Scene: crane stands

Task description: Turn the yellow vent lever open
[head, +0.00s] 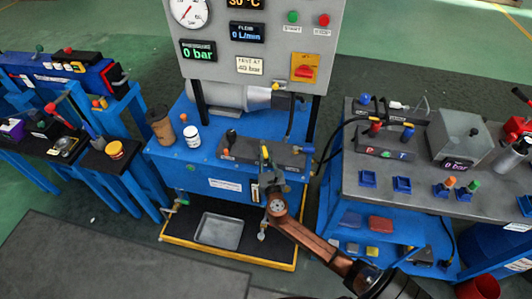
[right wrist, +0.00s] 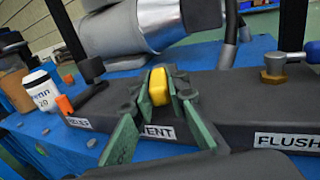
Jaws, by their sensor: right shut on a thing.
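The yellow vent lever (right wrist: 159,87) stands up from the dark valve block (right wrist: 215,98), above a label that partly reads "VENT". My right gripper (right wrist: 160,100) has its green finger pads on both sides of the lever and is shut on it. In the head view my right gripper (head: 268,168) reaches from the lower right to the block on the blue bench, and a bit of the yellow lever (head: 264,151) shows at its tips. The lever's base is hidden by the fingers. My left gripper is not in view.
The block also carries a relief fitting with an orange part (right wrist: 64,104) and a brass flush fitting (right wrist: 273,68). A white jar (head: 191,136) and a brown cup (head: 160,127) stand left. The gauge panel (head: 255,45) rises behind. A grey tray (head: 219,231) lies below.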

